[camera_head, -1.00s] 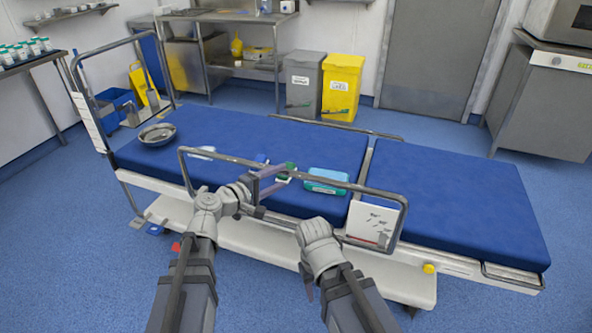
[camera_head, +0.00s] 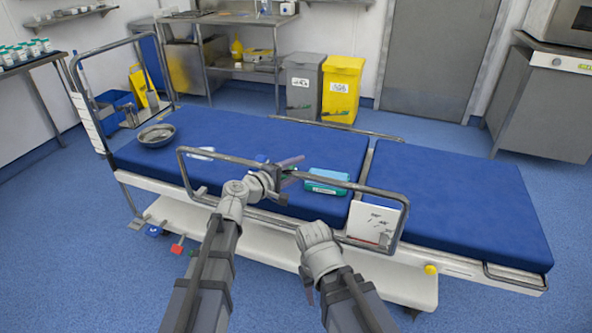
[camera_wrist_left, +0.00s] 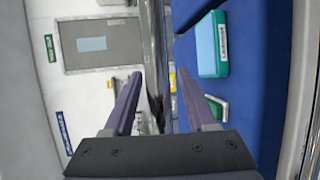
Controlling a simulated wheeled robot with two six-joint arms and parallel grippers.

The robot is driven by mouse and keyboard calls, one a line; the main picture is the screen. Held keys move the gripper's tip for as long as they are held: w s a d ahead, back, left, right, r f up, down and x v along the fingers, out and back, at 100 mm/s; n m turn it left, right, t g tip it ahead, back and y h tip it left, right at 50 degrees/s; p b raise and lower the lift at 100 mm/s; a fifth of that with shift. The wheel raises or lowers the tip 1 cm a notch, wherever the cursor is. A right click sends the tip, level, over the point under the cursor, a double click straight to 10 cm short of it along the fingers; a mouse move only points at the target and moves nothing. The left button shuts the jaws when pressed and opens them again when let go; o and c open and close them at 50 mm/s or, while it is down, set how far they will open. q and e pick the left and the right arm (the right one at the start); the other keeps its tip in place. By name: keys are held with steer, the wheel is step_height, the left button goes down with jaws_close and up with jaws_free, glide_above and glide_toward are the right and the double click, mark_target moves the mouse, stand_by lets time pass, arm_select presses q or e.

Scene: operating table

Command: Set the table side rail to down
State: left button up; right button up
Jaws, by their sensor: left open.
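The side rail (camera_head: 228,157) is a grey metal tube frame on the near long side of the blue-topped operating table (camera_head: 455,205). It stands upright above the mattress edge. My left gripper (camera_head: 297,168) is open at the middle of the rail, its fingers pointing away to the right by the top bar. In the left wrist view the open fingers (camera_wrist_left: 160,76) sit either side of a metal bar (camera_wrist_left: 152,35) seen between them; whether they touch it I cannot tell. My right gripper (camera_head: 309,290) hangs low in front of the table, mostly hidden by its wrist.
A steel bowl (camera_head: 156,135), a teal box (camera_head: 327,182) and small items lie on the mattress. A white placard (camera_head: 374,222) hangs at the rail's right end. A yellow knob (camera_head: 430,269) and red pedal (camera_head: 178,247) sit low.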

arm_select(q)
jaws_close()
stand_by(0.3)
stand_by(1.1)
